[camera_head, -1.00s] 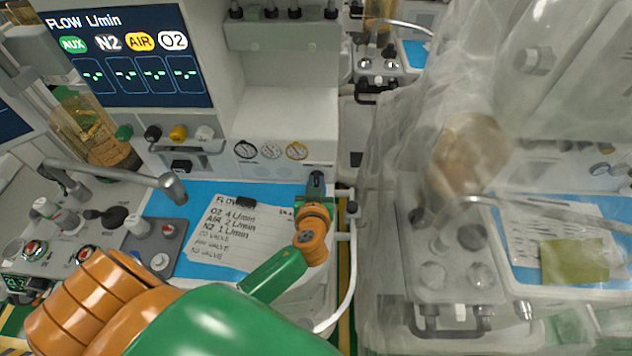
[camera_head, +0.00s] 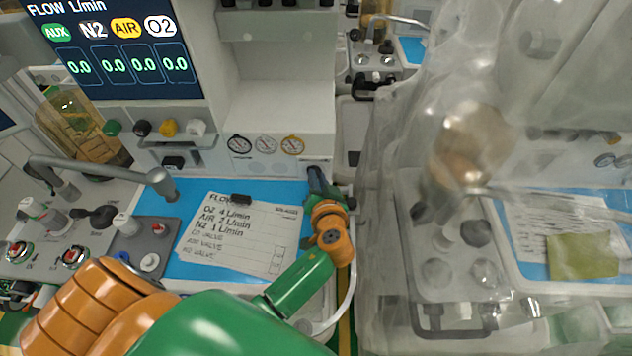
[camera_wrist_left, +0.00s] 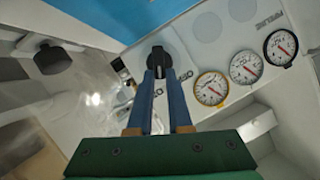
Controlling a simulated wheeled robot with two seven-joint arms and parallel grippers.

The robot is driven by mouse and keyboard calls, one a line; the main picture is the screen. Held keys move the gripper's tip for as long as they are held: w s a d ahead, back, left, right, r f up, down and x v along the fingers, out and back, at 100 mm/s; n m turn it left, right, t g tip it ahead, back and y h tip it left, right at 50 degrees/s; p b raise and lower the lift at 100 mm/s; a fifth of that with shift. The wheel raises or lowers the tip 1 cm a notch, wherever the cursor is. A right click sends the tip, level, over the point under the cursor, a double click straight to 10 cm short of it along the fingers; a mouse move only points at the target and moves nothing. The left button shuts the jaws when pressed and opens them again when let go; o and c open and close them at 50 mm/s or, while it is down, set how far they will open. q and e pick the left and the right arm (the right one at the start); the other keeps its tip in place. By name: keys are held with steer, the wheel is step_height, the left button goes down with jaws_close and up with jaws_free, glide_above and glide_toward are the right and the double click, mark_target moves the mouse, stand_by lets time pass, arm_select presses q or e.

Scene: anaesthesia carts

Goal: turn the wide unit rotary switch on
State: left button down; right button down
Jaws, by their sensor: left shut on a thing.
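The wide unit (camera_head: 285,110) is the white cart at the left, with a FLOW screen (camera_head: 112,50) that reads 0.0 in all its boxes. Its rotary switch (camera_wrist_left: 158,60) is a dark knob on the white panel beside the gauges in the left wrist view. My left gripper (camera_wrist_left: 158,82) is shut on this knob, with a blue finger on each side. My right gripper is not in view.
Three round gauges (camera_head: 266,144) sit left of the gripper in the head view. A paper list (camera_head: 235,235) lies on the blue worktop (camera_head: 190,192). A cart under clear plastic (camera_head: 400,130) stands close at the right. Another black knob (camera_wrist_left: 52,58) shows in the left wrist view.

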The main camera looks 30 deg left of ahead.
arm_select(q)
steer(key=shift+w+d+f+m+y+b, duration=0.1)
steer(key=shift+d+m+y+b, duration=0.05)
steer(key=shift+m+y+b, duration=0.4)
steer(key=c, duration=0.8)
jaws_free()
steer(key=shift+c, duration=0.2)
